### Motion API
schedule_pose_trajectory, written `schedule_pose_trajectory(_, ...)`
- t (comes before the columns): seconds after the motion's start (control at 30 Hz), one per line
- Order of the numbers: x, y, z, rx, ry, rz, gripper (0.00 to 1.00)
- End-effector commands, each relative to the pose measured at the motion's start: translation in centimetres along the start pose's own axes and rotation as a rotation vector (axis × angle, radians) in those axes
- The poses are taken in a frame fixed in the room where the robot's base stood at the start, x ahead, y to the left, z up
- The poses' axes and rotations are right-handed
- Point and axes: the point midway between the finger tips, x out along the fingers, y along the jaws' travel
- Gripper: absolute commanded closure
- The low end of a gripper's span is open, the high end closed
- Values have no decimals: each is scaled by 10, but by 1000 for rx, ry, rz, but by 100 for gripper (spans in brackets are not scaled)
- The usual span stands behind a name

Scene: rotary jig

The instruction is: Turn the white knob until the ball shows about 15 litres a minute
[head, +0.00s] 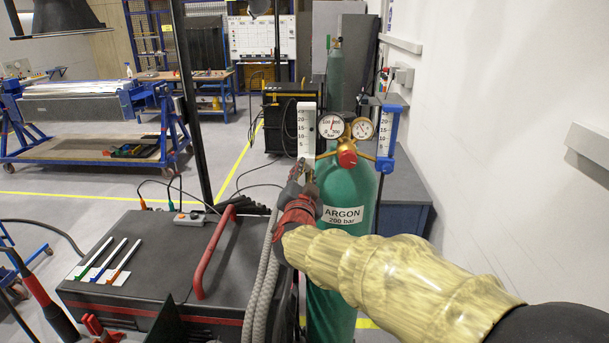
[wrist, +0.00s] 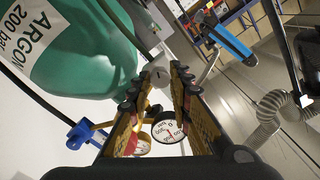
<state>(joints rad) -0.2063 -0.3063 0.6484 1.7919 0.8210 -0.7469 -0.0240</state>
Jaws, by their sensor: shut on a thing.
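The white flow meter (head: 306,130) stands left of the gauges in the head view, with a numbered scale on its face. I cannot make out its ball at this size. My gripper (head: 301,176) is at the foot of this meter, coming from below right. In the wrist view my gripper (wrist: 160,82) is shut on the white knob (wrist: 157,76), which sits between the fingertips. In the head view the fingers hide the knob. A second flow meter with a blue body (head: 387,132) is on the right of the regulator.
The green argon cylinder (head: 345,190) stands just behind my arm. Two round gauges (head: 331,126) and a red regulator knob (head: 347,158) are close to the right of my gripper. A black machine with a red handle (head: 212,255) and grey hoses (head: 262,290) lie to the left.

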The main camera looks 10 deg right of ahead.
Motion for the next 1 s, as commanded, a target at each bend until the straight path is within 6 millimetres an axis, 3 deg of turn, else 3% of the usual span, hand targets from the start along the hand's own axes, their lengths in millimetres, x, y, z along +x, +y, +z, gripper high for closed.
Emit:
schedule_pose_trajectory(0.33,0,0,0,-1,0,0,62)
schedule_pose_trajectory(0.67,-2,0,0,-1,0,0,61)
schedule_pose_trajectory(0.83,-21,-2,0,-1,0,-3,61)
schedule_pose_trajectory(1.0,-56,-2,0,-1,0,-4,61)
